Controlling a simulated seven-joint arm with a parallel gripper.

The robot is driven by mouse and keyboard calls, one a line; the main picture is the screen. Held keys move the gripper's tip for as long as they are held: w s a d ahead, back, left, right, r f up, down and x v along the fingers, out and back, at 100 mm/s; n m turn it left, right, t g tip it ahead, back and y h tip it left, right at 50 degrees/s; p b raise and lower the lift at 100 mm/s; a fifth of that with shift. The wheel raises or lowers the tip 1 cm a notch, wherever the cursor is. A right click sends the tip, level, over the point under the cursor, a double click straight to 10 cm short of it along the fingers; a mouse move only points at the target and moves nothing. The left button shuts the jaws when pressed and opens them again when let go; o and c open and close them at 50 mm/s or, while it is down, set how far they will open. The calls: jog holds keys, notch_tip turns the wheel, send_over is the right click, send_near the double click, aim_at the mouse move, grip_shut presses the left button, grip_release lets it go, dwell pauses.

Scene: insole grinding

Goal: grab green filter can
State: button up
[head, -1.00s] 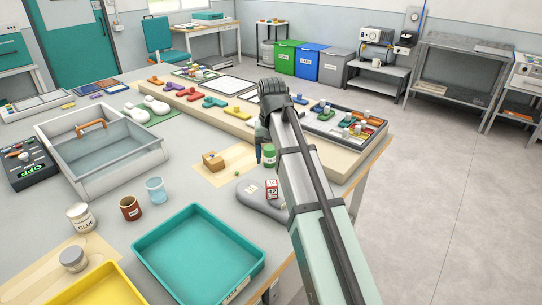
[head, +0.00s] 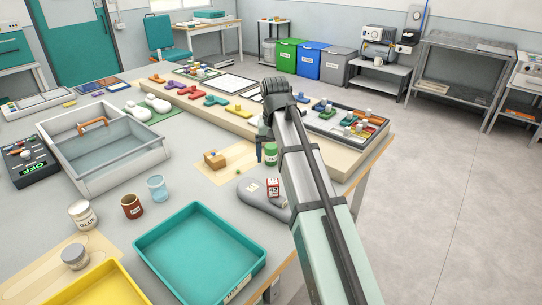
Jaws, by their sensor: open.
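The green filter can (head: 271,155) stands upright on the grey table, close to the front face of the raised wooden board. My gripper (head: 259,156) points down just left of the can, at about its height in the picture. The gripper is open with nothing seen in it. My arm covers the area right of the can. I cannot tell whether a finger touches the can.
A grey rounded base (head: 262,196) with a small red-and-white box (head: 273,187) lies in front of the can. A cardboard-coloured block (head: 214,160) sits to the left. A teal tray (head: 152,238), blue cup (head: 157,188) and brown can (head: 131,206) stand nearer. The wooden board (head: 210,116) runs behind.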

jog(key=w+d+f+m+g, duration=0.1)
jog(key=w+f, duration=0.1)
jog(key=w, duration=0.5)
jog(key=w+d+f+m, duration=0.1)
jog(key=w+f, duration=0.2)
jog(key=w, duration=0.4)
jog(key=m, duration=0.9)
send_over(270, 146)
jog(key=s, duration=0.2)
jog(key=shift+w, duration=0.1)
jog(key=shift+w+m+t, duration=0.3)
jog(key=shift+w+m, duration=0.1)
jog(key=shift+m, duration=0.6)
jog(key=m, duration=0.7)
jog(key=w+m, duration=0.1)
jog(key=m, duration=0.2)
jog(key=shift+m, duration=0.3)
notch_tip(270, 146, down, 8)
jog(key=shift+f, duration=0.2)
jog(key=shift+d+f, duration=0.15)
jog(key=shift+f, duration=2.5)
